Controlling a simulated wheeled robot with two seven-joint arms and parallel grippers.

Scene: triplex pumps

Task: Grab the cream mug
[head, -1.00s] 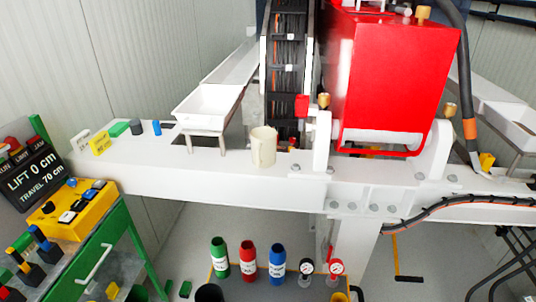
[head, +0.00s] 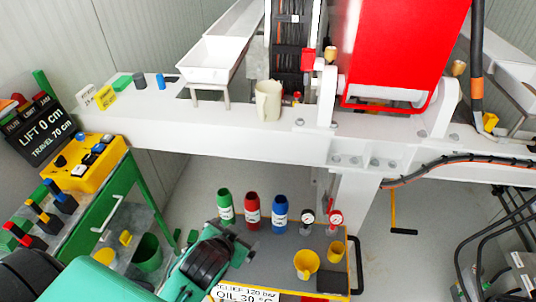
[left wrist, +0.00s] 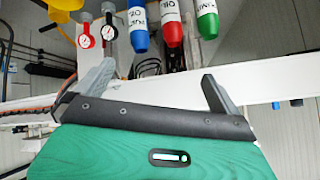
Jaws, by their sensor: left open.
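The cream mug (head: 268,101) stands upright on the white beam (head: 240,132), left of the red block, in the head view. I cannot make it out in the left wrist view. My left gripper (left wrist: 158,88) is open, its two grey fingers wide apart with nothing held between them. In the head view only green and black links of my left arm show at the bottom, well below and in front of the mug; the fingertips cannot be made out there. My right gripper is not in view.
Green, red (head: 252,211) and blue bottles, two gauges and yellow cups (head: 306,263) stand on a bench below the beam. A white tray (head: 217,62) is behind left of the mug, the red block (head: 404,50) to its right. A yellow control box (head: 83,160) is at left.

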